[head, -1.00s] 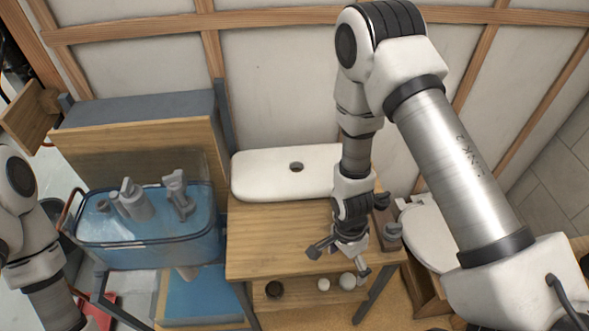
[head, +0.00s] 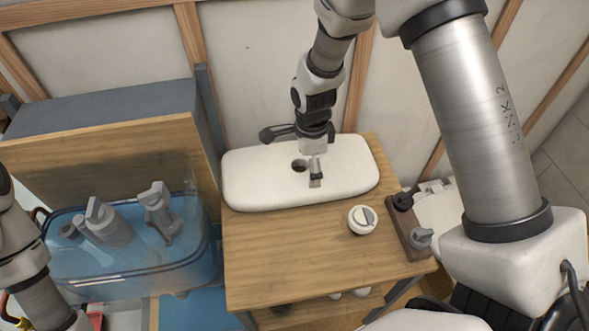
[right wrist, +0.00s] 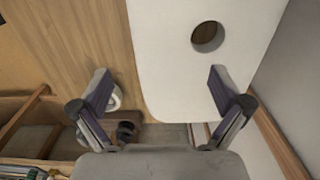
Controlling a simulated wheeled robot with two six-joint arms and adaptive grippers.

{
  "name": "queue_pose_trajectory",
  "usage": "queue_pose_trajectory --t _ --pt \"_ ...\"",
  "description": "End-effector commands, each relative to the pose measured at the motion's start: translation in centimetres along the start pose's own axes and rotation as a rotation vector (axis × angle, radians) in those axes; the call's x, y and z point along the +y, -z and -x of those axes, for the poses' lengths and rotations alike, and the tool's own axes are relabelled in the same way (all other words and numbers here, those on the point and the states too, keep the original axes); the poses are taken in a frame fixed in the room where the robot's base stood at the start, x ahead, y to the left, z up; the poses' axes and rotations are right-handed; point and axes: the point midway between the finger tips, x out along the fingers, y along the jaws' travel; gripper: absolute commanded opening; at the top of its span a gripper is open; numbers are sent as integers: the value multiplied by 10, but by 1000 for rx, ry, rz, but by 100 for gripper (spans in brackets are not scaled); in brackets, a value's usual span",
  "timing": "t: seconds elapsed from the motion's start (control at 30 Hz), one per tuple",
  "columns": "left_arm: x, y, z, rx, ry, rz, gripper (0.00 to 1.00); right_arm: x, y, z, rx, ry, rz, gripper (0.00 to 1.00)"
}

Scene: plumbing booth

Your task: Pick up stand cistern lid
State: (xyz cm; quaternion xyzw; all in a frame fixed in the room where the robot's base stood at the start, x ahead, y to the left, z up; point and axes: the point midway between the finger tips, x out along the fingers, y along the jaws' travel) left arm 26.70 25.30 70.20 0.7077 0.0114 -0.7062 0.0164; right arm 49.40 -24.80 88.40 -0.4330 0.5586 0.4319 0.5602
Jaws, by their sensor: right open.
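The cistern lid (head: 245,180) is a white rounded slab with a round hole, lying flat on the wooden bench (head: 265,265) against the wall. My right gripper (head: 292,157) is above the lid near its hole. In the right wrist view the gripper (right wrist: 160,80) is open and empty. Its right finger is over the lid (right wrist: 175,70) and its left finger is over the bench, with one lid edge between them. I see no contact with the lid. Of my left arm, only links show at the left edge; its gripper is out of view.
A dark wooden block with valve handles (head: 410,228) lies at the right end. A blue water tub (head: 130,270) with grey fittings stands left. Bare bench lies in front of the lid.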

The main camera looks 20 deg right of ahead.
Motion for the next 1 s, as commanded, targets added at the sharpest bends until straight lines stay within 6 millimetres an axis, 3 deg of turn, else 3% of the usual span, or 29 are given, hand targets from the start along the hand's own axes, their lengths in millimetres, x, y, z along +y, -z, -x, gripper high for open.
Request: queue_pose_trajectory --t 0.03,0.33,0.53,0.8,1.0 --pt "0 0 -7 0 0 0 69 0 0 -8 0 0 0 100" --pt "0 0 1 1 0 0 69 2 -3 -41 2 -3 2 100" --pt "0 0 7 1 0 0 69 4 -7 -76 0 -2 0 100" --pt "0 0 6 1 0 0 69 4 -7 -83 0 0 1 100" --pt "0 0 6 1 0 0 69 4 -7 -83 0 0 1 29"
